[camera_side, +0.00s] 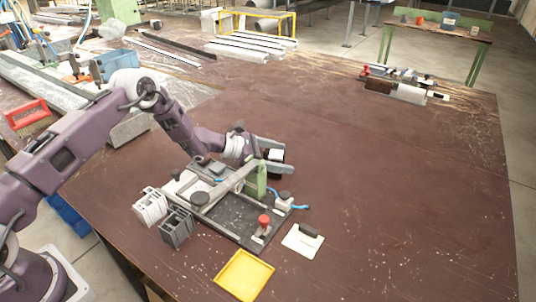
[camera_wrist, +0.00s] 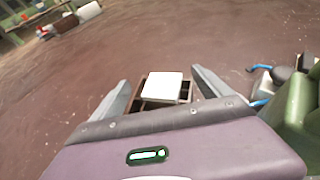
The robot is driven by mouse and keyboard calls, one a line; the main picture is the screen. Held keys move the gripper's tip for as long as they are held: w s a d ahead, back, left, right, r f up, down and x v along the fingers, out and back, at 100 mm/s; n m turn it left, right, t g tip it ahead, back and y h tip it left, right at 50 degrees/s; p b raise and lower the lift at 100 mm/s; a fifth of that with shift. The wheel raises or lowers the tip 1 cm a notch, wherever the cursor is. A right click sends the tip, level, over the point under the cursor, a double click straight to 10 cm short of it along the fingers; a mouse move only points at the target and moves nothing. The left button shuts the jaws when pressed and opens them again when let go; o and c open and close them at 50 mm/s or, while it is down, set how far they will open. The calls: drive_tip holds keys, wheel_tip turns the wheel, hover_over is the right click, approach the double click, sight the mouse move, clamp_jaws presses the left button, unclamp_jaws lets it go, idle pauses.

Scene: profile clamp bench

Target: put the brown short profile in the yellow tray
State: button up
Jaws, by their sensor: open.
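My gripper (camera_side: 287,157) is open and low over the table, just behind the clamp fixture. It also shows in the wrist view (camera_wrist: 160,76), its two fingers apart. Between them is a brown hollow piece with open chambers (camera_wrist: 187,92), which looks like the brown short profile. A white block-like face (camera_wrist: 162,86) shows on or in it; I cannot tell if it is part of it. I see no clear finger contact. In the side view the fingers largely hide this piece. The yellow tray (camera_side: 244,276) lies empty at the front of the table.
The clamp fixture (camera_side: 229,217) with a green block (camera_side: 256,183) and red knob (camera_side: 264,220) stands between my gripper and the tray. A white profile (camera_side: 149,207) and a grey profile (camera_side: 177,227) stand left of it. A cream plate (camera_side: 302,241) lies right.

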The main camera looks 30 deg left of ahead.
drive_tip(key=v, duration=1.1)
drive_tip(key=shift+s+a+r, duration=0.1)
drive_tip(key=shift+s+r, duration=0.05)
drive_tip(key=shift+s, duration=0.05)
